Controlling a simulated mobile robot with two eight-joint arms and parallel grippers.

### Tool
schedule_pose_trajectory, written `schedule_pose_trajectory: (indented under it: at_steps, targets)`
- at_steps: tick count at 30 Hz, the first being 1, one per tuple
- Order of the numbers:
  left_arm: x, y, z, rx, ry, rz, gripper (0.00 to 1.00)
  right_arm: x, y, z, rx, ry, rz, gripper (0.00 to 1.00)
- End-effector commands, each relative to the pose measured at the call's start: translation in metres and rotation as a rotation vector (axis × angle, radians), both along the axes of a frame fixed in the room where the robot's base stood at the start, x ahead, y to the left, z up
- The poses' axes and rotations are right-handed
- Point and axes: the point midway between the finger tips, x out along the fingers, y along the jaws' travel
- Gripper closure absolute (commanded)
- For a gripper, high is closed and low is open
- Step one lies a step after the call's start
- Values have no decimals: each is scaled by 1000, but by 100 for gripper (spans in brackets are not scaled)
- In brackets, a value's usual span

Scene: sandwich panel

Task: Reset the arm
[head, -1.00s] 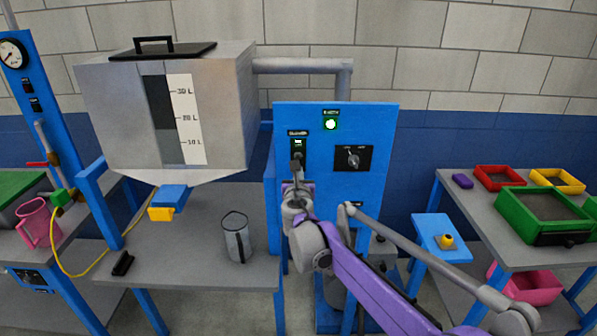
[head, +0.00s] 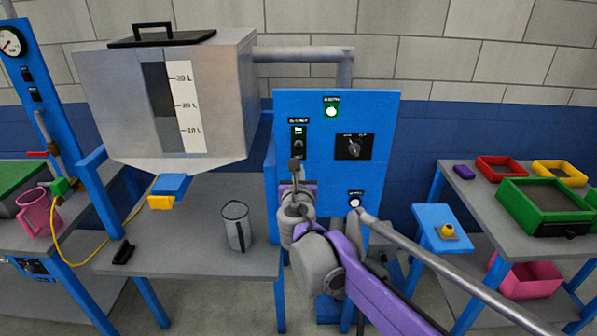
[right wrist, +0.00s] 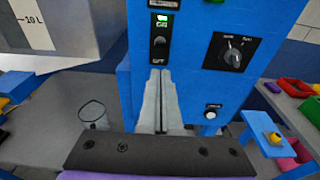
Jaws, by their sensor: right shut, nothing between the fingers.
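My right arm reaches up from the lower right in the head view. My right gripper (head: 296,164) is shut and empty, in front of the blue control panel (head: 375,195), just below the black switch (head: 298,145) with a small lit green display. In the right wrist view the two grey fingers (right wrist: 160,85) lie together, pointing toward the same switch (right wrist: 160,40). Whether they touch the panel is hard to tell, but a gap seems to show. A dark rotary knob (head: 354,147), a lit green lamp (head: 331,112) and a white button (head: 355,202) are also on the panel. My left gripper is not in view.
A grey hopper (head: 215,110) with a level scale stands left of the panel. A metal jug (head: 237,227) is on the grey table (head: 190,250) below. At right, a blue stand (head: 436,226) with a yellow button and a table with coloured trays (head: 545,210).

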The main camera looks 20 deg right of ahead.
Motion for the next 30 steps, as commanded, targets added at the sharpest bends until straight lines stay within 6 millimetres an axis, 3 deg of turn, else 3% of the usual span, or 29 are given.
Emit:
schedule_pose_trajectory:
  at_steps: [5,8,11,14,17,21,24,27,30]
  targets:
    - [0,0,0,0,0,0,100,-4,-3,-1,33,-3,-13,100]
    - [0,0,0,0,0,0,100,-24,-17,-10,198,-16,-78,100]
    - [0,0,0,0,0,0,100,-65,-39,-31,523,-47,-219,100]
    - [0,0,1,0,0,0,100,-121,-59,-68,938,-95,-425,100]
    - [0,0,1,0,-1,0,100,-181,-65,-113,1348,-150,-664,100]
    - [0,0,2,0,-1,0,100,-262,-51,-176,1854,-232,-1041,100]
    - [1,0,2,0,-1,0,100,-307,-32,-212,2120,-282,-1301,100]
    - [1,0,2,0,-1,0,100,-339,-12,-235,2291,-317,-1512,100]
    - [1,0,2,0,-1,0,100,-356,1,-247,2383,-337,-1647,100]
